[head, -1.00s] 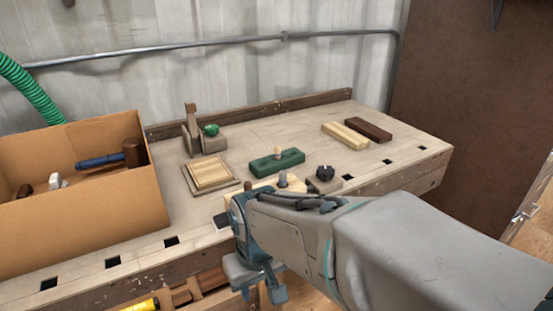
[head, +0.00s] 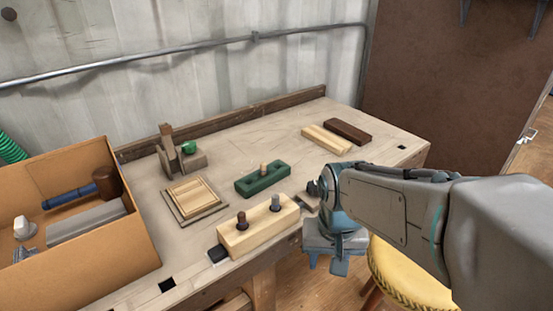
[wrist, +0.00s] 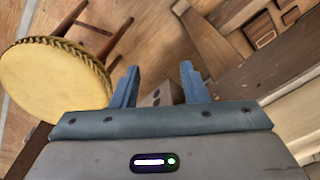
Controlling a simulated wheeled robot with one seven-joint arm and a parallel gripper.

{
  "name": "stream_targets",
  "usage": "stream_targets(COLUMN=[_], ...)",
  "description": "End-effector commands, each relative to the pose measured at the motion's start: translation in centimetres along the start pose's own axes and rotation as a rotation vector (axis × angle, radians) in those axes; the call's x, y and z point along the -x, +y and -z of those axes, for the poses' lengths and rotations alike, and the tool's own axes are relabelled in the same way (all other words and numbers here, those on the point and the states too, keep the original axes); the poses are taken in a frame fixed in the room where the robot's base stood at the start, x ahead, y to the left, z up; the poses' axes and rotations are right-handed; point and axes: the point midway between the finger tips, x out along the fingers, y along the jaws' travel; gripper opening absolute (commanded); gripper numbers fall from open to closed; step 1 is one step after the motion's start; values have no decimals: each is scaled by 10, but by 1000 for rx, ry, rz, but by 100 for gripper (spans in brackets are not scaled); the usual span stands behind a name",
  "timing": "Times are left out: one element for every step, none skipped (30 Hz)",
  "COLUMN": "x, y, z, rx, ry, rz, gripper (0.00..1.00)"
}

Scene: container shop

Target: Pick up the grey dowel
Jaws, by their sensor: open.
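The grey dowel (head: 275,203) stands upright in the right part of a pale wooden block (head: 258,232) near the front edge of the bench. A brown dowel (head: 241,220) stands in the same block, to its left. My gripper (head: 326,266) is open and empty, to the right of the block and off the bench's front edge. In the wrist view its two fingers (wrist: 158,88) are apart, with the floor and lower bench parts beyond them. The grey dowel is not recognisable in the wrist view.
A green block (head: 262,182) with a pale peg lies behind. A framed panel (head: 193,197), a plane (head: 182,158), and light (head: 326,139) and dark (head: 348,131) wood bars lie on the bench. A cardboard box (head: 100,270) is at left. A yellow stool (head: 405,278) stands in front.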

Motion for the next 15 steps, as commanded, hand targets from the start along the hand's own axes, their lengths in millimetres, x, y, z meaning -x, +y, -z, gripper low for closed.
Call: stream_targets(x=[32, 41, 53, 62, 70, 82, 90, 99, 110, 119, 127, 138, 146, 154, 165], y=[-7, -11, -15, -19, -23, -28, -32, -36, -42, -46, -51, -56, -61, -66, -72], z=[9, 13, 18, 22, 26, 32, 35, 39, 44, 48, 51, 56, 59, 62, 67], rx=[-30, -53, -84, -107, -129, -159, -182, -203, -234, -256, -278, -307, -329, -350, -380], ry=[-6, -9, -13, -16, -20, -24, -27, -30, -33, -36, -38, -42, -44, -47, -50], rz=[0, -1, -1, -2, -3, -4, -6, -6, -8, -9, -11, -13, -14, -17, -19], gripper=[40, 40, 40, 40, 40, 40, 40, 40, 40, 40, 40, 40, 40, 40, 40])
